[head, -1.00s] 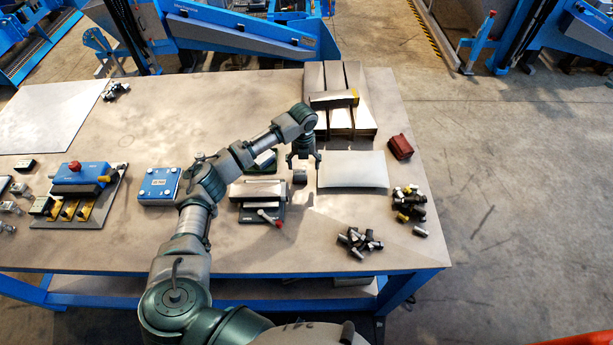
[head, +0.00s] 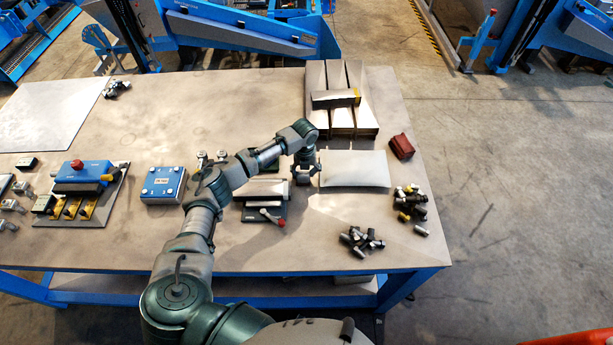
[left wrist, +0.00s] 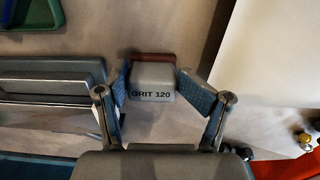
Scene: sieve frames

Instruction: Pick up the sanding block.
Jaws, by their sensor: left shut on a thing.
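The sanding block (left wrist: 152,82) shows in the left wrist view as a small grey block marked "GRIT 120", with a reddish-brown strip along its far edge. My left gripper (left wrist: 156,84) has its two finger pads on either side of it and is shut on it. In the head view my left gripper (head: 303,176) points down over the table and mostly hides the block. I cannot tell whether the block is clear of the table. My right gripper is not in view.
A vise-like grey fixture with a red-tipped lever (head: 265,212) stands close on the left. A pale sheet (head: 354,169) lies close on the right. Stacked metal bars (head: 340,75) lie behind, a dark red box (head: 401,147) and loose dark cylinders (head: 360,242) to the right. Bare table lies in front.

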